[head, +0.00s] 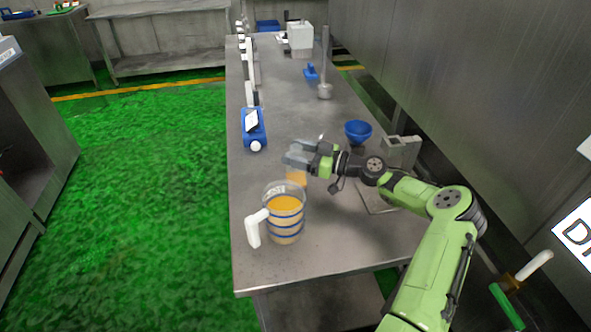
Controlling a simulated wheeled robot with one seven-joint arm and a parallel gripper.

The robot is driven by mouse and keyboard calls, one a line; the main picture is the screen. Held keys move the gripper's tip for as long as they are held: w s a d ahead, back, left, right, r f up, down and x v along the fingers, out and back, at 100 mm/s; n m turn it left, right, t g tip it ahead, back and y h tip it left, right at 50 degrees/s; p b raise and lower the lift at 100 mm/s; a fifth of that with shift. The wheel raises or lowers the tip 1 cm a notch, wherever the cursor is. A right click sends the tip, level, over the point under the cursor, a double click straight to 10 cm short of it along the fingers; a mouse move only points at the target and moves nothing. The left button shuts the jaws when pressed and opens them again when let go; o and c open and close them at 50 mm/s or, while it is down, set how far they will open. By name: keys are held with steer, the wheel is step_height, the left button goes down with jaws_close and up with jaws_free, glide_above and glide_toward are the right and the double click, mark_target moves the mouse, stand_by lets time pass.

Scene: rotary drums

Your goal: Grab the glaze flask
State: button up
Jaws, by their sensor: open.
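A clear flask with orange glaze (285,225) stands upright on the near part of the metal table. It has blue bands and a white handle on its left side. My gripper (296,153) is open and points left, above the table and beyond the flask in the picture. The jaws look empty and apart from the flask. A small orange patch (297,178) shows just behind the flask rim, below the gripper; I cannot tell what it is.
A blue scale-like device (253,128) stands at the table's left edge. A blue bowl (358,131) and a grey metal block (401,150) lie right of my gripper. A post on a round base (325,90) stands farther back. The table's near left is clear.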

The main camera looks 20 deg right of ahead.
jaws_close()
stand_by(0.4)
